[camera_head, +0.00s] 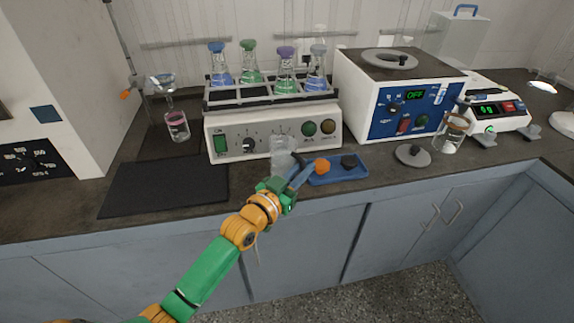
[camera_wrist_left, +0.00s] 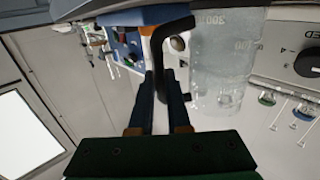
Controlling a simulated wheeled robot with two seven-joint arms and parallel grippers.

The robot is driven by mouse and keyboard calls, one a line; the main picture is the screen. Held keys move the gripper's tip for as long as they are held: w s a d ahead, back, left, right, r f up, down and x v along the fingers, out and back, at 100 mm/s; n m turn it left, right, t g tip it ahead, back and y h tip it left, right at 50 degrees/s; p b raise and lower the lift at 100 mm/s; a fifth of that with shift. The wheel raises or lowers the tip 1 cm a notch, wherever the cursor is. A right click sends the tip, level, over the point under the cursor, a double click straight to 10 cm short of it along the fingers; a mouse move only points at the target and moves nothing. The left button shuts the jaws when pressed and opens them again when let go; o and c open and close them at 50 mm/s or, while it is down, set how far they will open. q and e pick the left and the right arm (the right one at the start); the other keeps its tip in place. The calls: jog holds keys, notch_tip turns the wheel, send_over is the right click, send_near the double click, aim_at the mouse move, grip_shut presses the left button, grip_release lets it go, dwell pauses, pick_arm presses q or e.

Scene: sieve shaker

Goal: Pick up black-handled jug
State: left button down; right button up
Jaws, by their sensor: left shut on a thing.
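The black-handled jug is a clear, graduated vessel (camera_head: 281,153) on the bench in front of the shaker with the round dials. In the left wrist view the jug (camera_wrist_left: 222,62) fills the upper right, and its black handle (camera_wrist_left: 160,60) runs down between the fingers. My left gripper (camera_head: 300,174) reaches in over the bench's front edge and is shut on that handle. Its two fingers also show in the left wrist view (camera_wrist_left: 161,95). I cannot tell whether the jug's base touches the bench. My right gripper is not in view.
A blue tray (camera_head: 347,176) with orange and black stoppers lies just right of the jug. The shaker (camera_head: 232,142), carrying several flasks, stands close behind. A dark mat (camera_head: 160,187) lies left. A glass jar (camera_head: 453,133) and a grey lid (camera_head: 413,155) stand farther right.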

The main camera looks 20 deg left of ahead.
pick_arm(q)
jog(key=shift+r, duration=0.15)
dwell(0.5)
jog(key=shift+w+r, duration=0.1)
jog(key=shift+r, duration=0.55)
jog(key=s+d+r+p, duration=0.5)
jog(key=s+d+r, duration=0.2)
jog(key=s+r, duration=0.4)
jog(key=shift+s+d+r, duration=0.15)
jog(key=shift+s+d, duration=0.15)
jog(key=shift+s, duration=0.05)
